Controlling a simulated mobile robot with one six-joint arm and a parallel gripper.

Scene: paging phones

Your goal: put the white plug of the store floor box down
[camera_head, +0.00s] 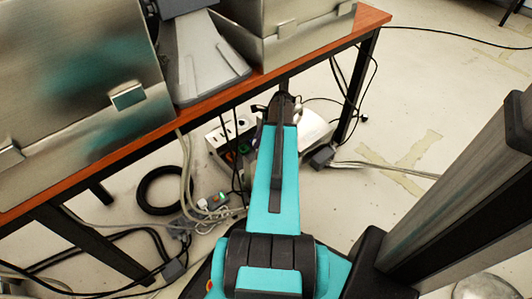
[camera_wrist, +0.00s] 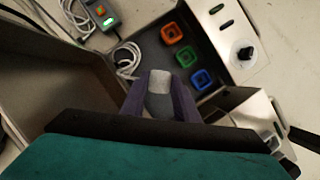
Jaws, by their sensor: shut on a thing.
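In the wrist view my gripper (camera_wrist: 160,98) is shut on the white plug (camera_wrist: 160,80), a pale block pinched between its two dark fingers. The lower part of the plug is hidden by the fingers. The plug is in front of the floor box, a grey panel (camera_wrist: 150,45) with orange, green and blue square sockets to the right of the plug. In the head view the box (camera_head: 217,138) is under the table, beside my arm's far end. My fingers and the plug are hidden there by my arm.
A power strip with a green-lit switch (camera_wrist: 108,20) lies at the upper left of the wrist view, with a looped white cable (camera_wrist: 127,58) below it. The wooden-edged table (camera_head: 100,170) overhangs the box. A black cable ring (camera_head: 145,190) and loose cables lie on the floor.

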